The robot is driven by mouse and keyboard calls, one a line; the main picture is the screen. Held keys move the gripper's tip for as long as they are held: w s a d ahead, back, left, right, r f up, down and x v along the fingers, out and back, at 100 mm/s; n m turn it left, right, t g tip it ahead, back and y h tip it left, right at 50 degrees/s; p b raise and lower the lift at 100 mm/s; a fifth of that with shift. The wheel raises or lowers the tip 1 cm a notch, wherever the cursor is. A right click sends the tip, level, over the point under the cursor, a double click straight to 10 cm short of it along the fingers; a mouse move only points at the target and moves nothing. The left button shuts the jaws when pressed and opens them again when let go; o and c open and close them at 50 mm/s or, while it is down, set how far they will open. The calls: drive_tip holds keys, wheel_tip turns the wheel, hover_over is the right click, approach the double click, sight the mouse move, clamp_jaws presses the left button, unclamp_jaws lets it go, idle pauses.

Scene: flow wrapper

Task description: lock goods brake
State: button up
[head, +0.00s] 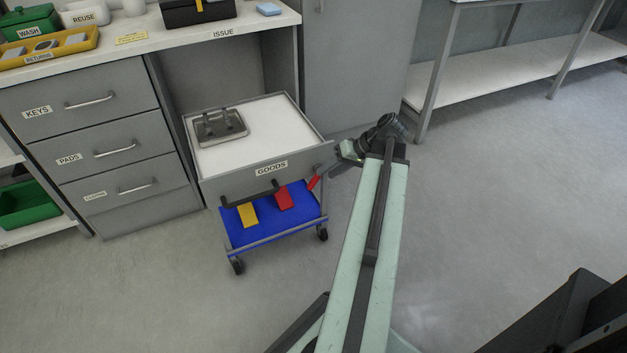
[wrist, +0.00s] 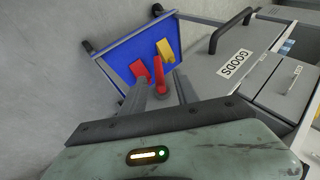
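A trolley with a blue deck (head: 297,220) stands below the pulled-out GOODS drawer (head: 235,177); the deck also shows in the wrist view (wrist: 120,48). A yellow pedal-like piece (head: 248,215) and a red one (head: 284,198) are at the deck; the wrist view shows the yellow piece (wrist: 166,50) and the red piece (wrist: 139,70). A slim red lever (head: 314,183) is at the deck's right side. My gripper (wrist: 164,82) is open, with the red lever (wrist: 158,68) showing between its fingers. Contact cannot be told. Which piece is the brake is not labelled.
The drawer's dark handle (head: 250,196) juts out above the deck. A metal tray (head: 220,126) lies in the drawer. Cabinet drawers (head: 105,150) stand left and a table (head: 510,75) stands back right. The floor in front is clear.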

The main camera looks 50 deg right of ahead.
sight(317, 181)
drive_tip(key=b+x, duration=0.5)
drive_tip(key=x, duration=0.2)
drive_tip(key=shift+s+d+f, duration=0.15)
drive_tip(key=shift+d+f, duration=0.05)
drive_tip(key=shift+w+a+f+b, duration=0.15)
drive_tip(key=shift+w+f+b, duration=0.1)
drive_tip(key=shift+b, duration=0.15)
drive_tip(key=shift+r, duration=0.2)
drive_tip(key=shift+c, duration=0.3)
clamp_jaws()
